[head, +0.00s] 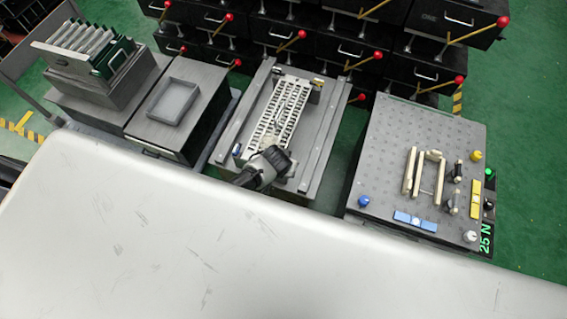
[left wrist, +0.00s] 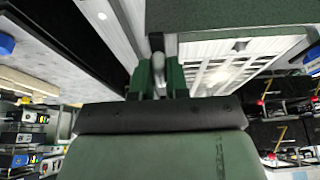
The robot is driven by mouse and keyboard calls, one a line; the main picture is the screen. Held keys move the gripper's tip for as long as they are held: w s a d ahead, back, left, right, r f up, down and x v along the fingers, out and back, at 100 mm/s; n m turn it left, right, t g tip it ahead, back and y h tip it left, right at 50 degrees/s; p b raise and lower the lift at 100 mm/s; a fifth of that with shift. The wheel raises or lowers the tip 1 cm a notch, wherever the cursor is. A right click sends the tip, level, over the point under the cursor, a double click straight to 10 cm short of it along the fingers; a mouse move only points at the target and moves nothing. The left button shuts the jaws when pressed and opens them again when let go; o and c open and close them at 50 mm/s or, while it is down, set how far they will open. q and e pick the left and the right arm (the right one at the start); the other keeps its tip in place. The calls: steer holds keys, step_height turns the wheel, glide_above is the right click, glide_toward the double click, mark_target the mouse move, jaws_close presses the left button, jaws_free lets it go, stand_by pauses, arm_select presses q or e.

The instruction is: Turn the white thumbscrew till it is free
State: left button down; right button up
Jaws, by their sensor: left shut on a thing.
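My left gripper (head: 275,160) is over the near end of the pale slotted frame (head: 283,105) on the middle grey fixture. In the left wrist view its green fingers (left wrist: 158,78) are closed around a small pale, rounded piece, which looks like the white thumbscrew (left wrist: 158,63). The gripper hides that spot in the head view, so I cannot see how far the screw is turned or whether it is still seated. Another white knob (head: 470,237) stands on the right board's near right corner. My right gripper is not in view.
The right board (head: 385,150) also carries a blue knob (head: 362,201), a yellow knob (head: 477,155) and pale bars. A grey tray (head: 172,102) and a rack of green boards (head: 112,58) are at left. Black drawers with red-knobbed levers stand behind.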

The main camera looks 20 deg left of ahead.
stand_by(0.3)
arm_select(q)
steer(key=c, duration=1.1)
jaws_free()
steer(key=shift+p+v, duration=1.35)
steer(key=shift+v, duration=4.1)
